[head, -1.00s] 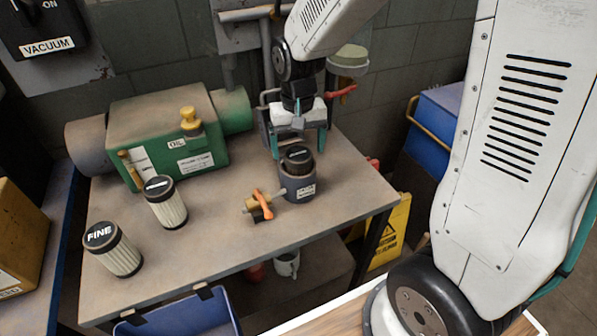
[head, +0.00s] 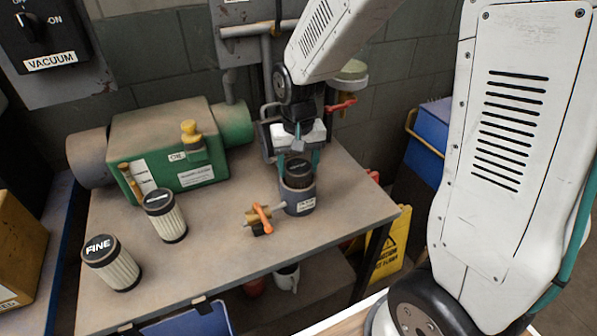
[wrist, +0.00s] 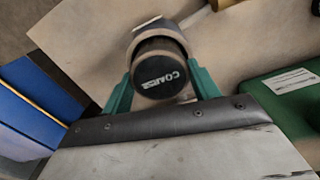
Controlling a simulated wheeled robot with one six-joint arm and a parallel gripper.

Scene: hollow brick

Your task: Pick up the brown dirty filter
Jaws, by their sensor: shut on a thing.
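The dirty filter (head: 298,174) has a dark body and a black cap. It stands upright in the grey cylindrical housing (head: 299,202), with its upper part above the rim. In the wrist view its cap (wrist: 159,74) shows upside-down white lettering that seems to read COARSE. My gripper (head: 299,160) is shut on the filter from above, with one teal finger on each side. The wrist view shows my gripper (wrist: 162,88) with the cap between its fingers. The lower part of the filter is hidden inside the housing.
An orange-handled valve (head: 262,218) sits left of the housing. The bench's front right (head: 345,226) is clear.

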